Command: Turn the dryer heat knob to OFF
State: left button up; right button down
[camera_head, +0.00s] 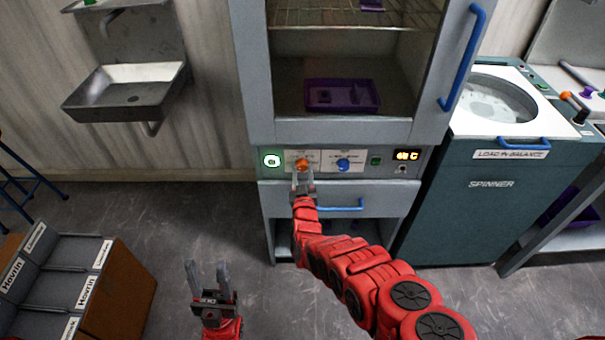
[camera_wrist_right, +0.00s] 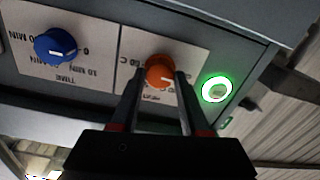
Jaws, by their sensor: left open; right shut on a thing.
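The orange knob (camera_head: 302,164) is on the dryer's control panel, between a lit green ring button (camera_head: 271,161) and a blue knob (camera_head: 343,164). My right gripper (camera_head: 303,180) reaches up to the panel and is shut on the orange knob. In the right wrist view the orange knob (camera_wrist_right: 160,72) sits between the fingertips of my right gripper (camera_wrist_right: 158,82), its front face partly showing. The heat plate's lettering around it is partly hidden by the fingers. My left gripper (camera_head: 208,275) is open and empty, low above the floor at the left.
The dryer cabinet (camera_head: 250,80) has a blue door handle and a purple tray (camera_head: 341,96) inside. A lit orange display (camera_head: 406,155) is right of the knobs. A spinner (camera_head: 480,190) stands at right, a sink (camera_head: 126,88) at upper left, labelled bins (camera_head: 60,275) at lower left.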

jog(key=shift+f+n, duration=0.1)
jog(key=shift+n, duration=0.5)
jog(key=shift+c, duration=1.9)
grip_release()
jog(key=shift+s, duration=0.15)
jog(key=s+p, duration=0.9)
jog(key=s, duration=0.8)
jog(key=shift+d, duration=0.3)
